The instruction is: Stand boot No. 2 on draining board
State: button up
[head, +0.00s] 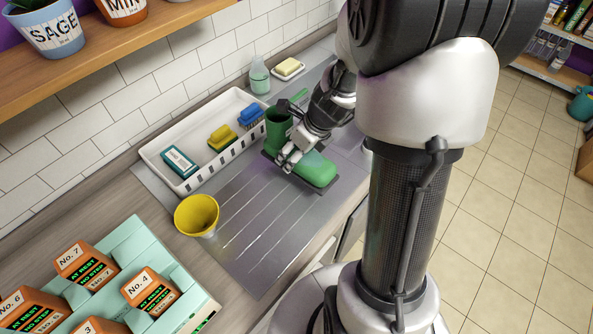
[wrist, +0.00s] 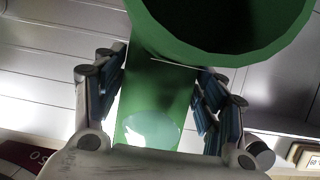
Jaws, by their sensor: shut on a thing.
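A green boot (head: 318,168) with a dark sole is upright at the far right part of the grey metal draining board (head: 262,222). I cannot tell whether its sole touches the board. No number on the boot is readable.
A white tray (head: 150,154) with brushes and a teal box stands along the wall side. A yellow cup (head: 197,215) stands at the board's near left. Orange numbered blocks (head: 152,289) sit on a mint panel at lower left. The ribbed middle of the board is clear.

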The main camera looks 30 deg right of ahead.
notch_tip(320, 180, down, 5)
jog(key=b, duration=0.3)
jog(key=shift+f, duration=0.1)
jog(key=o, duration=1.7)
